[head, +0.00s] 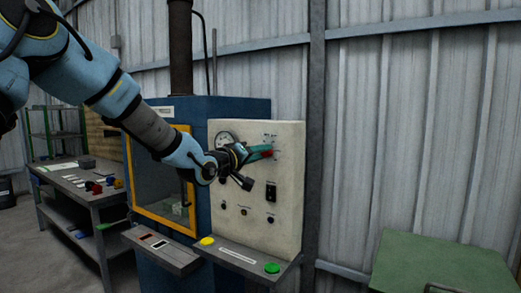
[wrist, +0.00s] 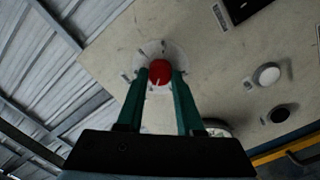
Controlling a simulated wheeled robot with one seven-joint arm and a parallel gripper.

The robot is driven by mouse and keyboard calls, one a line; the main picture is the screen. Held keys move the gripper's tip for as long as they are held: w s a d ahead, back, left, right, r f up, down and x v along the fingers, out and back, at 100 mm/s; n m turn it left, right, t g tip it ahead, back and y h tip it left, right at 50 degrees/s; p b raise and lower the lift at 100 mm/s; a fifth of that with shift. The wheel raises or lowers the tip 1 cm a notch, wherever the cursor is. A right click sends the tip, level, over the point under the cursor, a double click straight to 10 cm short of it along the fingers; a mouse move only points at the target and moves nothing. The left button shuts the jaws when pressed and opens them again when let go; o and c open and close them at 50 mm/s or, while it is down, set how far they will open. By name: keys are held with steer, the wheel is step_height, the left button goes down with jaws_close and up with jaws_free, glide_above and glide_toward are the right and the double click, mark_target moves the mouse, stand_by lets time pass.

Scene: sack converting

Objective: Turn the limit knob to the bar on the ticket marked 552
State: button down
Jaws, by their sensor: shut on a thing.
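A red knob (wrist: 159,72) sits on a pale round dial plate on the cream control panel (head: 284,205). My gripper (wrist: 160,80) has its two teal fingers closed on opposite sides of the knob, with the red cap showing between them. In the head view my gripper (head: 258,151) reaches the panel's upper right, and a bit of the red knob (head: 267,154) shows by the fingertips. Small marks around the dial are too blurred to read. I cannot make out a ticket marked 552 or its bar in either view.
The panel also carries a gauge (head: 226,140), a black switch (head: 270,191) and small buttons. Below it is a ledge with a yellow button (head: 207,241) and a green button (head: 272,268). A workbench (head: 75,182) stands left, a green cabinet (head: 440,262) right.

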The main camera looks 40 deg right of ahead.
steer(key=shift+f+n+h+p, duration=0.15)
steer(key=shift+n+p, duration=0.25)
steer(key=shift+n, duration=1.75)
steer(key=shift+f+n+h+p, duration=0.15)
steer(key=shift+n+p, duration=0.2)
steer(key=shift+n, duration=1.8)
steer(key=shift+r, duration=0.1)
steer(key=c, duration=0.5)
jaws_free()
steer(key=shift+c, duration=0.2)
steer(key=shift+a, duration=0.15)
steer(key=s+a+b, duration=0.2)
steer(key=a+b, duration=0.1)
steer(key=a, duration=0.7)
steer(key=shift+a, duration=0.15)
steer(key=shift+s, duration=0.1)
